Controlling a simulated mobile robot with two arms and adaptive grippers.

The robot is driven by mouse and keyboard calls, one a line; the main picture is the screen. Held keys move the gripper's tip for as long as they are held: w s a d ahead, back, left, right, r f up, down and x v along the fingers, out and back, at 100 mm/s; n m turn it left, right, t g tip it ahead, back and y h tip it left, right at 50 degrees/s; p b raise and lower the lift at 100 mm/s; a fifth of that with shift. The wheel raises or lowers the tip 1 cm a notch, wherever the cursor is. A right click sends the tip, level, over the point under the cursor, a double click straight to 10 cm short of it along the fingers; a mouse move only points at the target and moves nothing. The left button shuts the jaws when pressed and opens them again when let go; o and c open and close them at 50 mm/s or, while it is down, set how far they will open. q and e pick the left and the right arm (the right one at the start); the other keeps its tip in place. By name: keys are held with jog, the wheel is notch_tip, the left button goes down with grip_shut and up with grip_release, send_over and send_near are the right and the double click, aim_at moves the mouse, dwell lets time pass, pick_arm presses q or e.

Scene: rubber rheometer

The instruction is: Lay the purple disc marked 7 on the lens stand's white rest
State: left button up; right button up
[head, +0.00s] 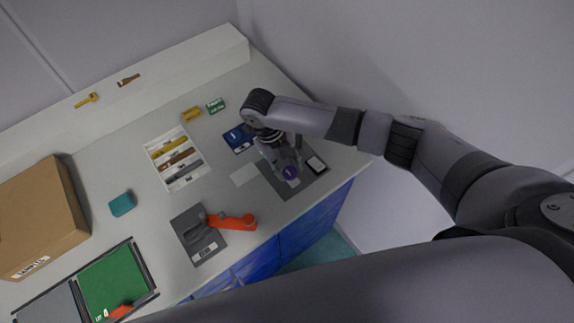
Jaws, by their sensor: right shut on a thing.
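The purple disc (290,173) shows a pale mark, too small to read. My right gripper (284,163) points down and is shut on the disc. The disc is over a dark grey base plate (290,190), which I take to be part of the lens stand. A small pale patch beside the disc may be the white rest; the gripper and disc partly cover it. I cannot tell whether the disc touches anything below. My left gripper is not in view.
A blue item (238,136) and a white card (244,175) lie to the left. A grey device with an orange handle (233,222), a tool tray (155,149) and a cardboard box (40,215) stand further left.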

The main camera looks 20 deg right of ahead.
jog(key=shift+f+b, duration=0.4)
jog(key=shift+f, duration=0.25)
jog(key=o, duration=0.9)
jog(key=v, duration=1.2)
jog(key=shift+s, duration=0.1)
